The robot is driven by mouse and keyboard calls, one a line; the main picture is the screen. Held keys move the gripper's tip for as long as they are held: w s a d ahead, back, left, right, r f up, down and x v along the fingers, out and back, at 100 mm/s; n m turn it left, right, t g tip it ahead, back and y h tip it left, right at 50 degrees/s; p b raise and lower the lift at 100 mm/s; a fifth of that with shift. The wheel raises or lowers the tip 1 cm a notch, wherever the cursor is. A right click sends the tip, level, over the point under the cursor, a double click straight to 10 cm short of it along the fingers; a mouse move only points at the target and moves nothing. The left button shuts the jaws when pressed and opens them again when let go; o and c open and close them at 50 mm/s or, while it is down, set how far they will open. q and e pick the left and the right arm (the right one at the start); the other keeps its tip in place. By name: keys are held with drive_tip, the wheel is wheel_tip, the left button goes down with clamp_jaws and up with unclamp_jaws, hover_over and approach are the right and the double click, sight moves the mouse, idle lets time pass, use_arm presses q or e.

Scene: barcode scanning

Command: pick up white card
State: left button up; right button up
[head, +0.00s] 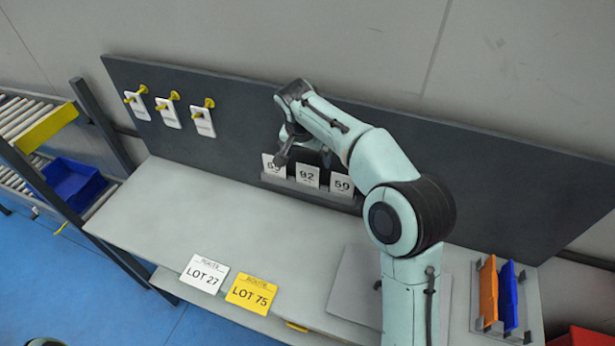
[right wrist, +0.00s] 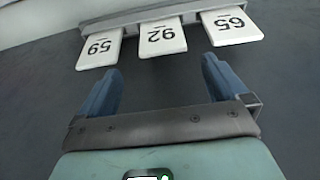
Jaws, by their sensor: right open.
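Three white number cards stand in a grey rack (head: 310,190) against the dark back panel: 65 (head: 268,168), partly hidden by my gripper, 92 (head: 307,176) and 59 (head: 341,184). In the right wrist view they appear upside down: 59 (right wrist: 100,52), 92 (right wrist: 162,37) and 65 (right wrist: 232,25). My right gripper (head: 285,150) is near the 65 card. In its wrist view the fingers (right wrist: 160,82) are open and empty, apart from the cards, with 92 roughly centred between them. A white LOT 27 card (head: 204,273) lies at the table's front edge. My left gripper is out of view.
A yellow LOT 75 card (head: 252,293) lies beside LOT 27. Three white tags (head: 168,111) hang on yellow hooks at the panel's left. An orange holder (head: 488,291) and a blue one (head: 509,296) stand at the right. The table's left middle (head: 190,220) is clear.

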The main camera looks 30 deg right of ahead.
sight(308, 170)
drive_tip(key=x, duration=0.4)
drive_tip(key=shift+f, duration=0.1)
drive_tip(key=x, duration=0.4)
drive_tip(key=shift+a+f, duration=0.25)
drive_tip(key=shift+a, duration=0.1)
drive_tip(key=shift+w+d+f, duration=0.1)
drive_tip(key=shift+f, duration=0.3)
drive_tip(key=shift+c, duration=0.3)
drive_tip(key=shift+r, duration=0.1)
drive_tip(key=c, duration=1)
